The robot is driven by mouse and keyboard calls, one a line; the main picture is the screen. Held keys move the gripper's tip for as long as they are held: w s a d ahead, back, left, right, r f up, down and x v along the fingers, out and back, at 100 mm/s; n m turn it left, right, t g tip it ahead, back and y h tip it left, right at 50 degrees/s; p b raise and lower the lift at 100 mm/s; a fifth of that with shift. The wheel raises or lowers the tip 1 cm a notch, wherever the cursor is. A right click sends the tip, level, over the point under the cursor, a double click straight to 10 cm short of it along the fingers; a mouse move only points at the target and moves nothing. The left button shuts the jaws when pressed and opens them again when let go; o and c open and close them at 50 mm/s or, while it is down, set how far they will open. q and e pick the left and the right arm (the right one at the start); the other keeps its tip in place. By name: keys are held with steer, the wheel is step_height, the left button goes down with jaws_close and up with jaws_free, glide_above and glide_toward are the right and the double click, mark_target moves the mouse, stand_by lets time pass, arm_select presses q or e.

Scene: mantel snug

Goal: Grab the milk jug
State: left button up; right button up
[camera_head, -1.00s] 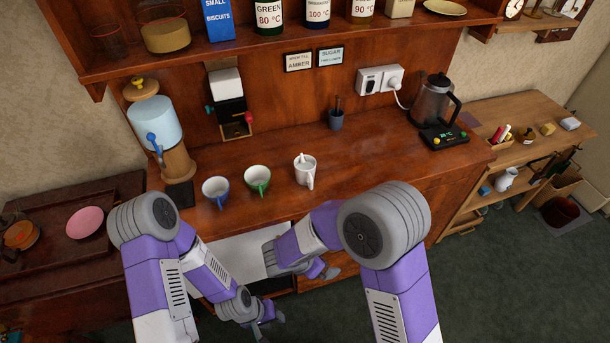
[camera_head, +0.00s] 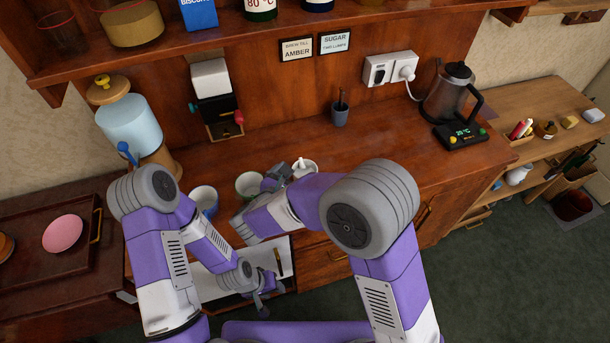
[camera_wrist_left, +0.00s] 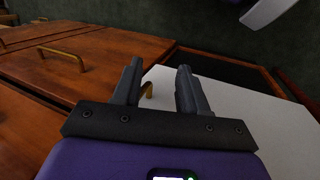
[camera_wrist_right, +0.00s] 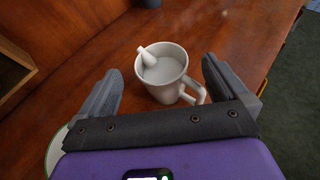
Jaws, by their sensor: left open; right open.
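The milk jug, a white handled vessel with pale contents and a white spoon-like piece in it, stands upright on the wooden counter in the right wrist view (camera_wrist_right: 165,90). In the head view the jug (camera_head: 308,166) is partly hidden by my right gripper (camera_head: 282,174). In the right wrist view my right gripper (camera_wrist_right: 161,72) is open, with its fingers towards either side of the jug; I see no contact. The jug's handle points to the lower right. My left gripper (camera_head: 264,294) is open and empty, low in front of the counter, above a white surface (camera_wrist_left: 245,105).
A green-rimmed cup (camera_head: 248,186) and a blue cup (camera_head: 204,199) stand left of the jug. A kettle (camera_head: 446,98) is at the right, and a small dark pot (camera_head: 340,115) is behind.

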mark_target(305, 168)
steer(key=x, duration=0.4)
steer(key=shift+w+d+f+b, duration=0.1)
steer(key=shift+w+f+b, duration=0.1)
steer(key=shift+b, duration=0.1)
steer(key=shift+r, duration=0.1)
steer(key=c, duration=1.2)
steer(key=shift+c, duration=0.2)
steer(key=shift+r, duration=0.1)
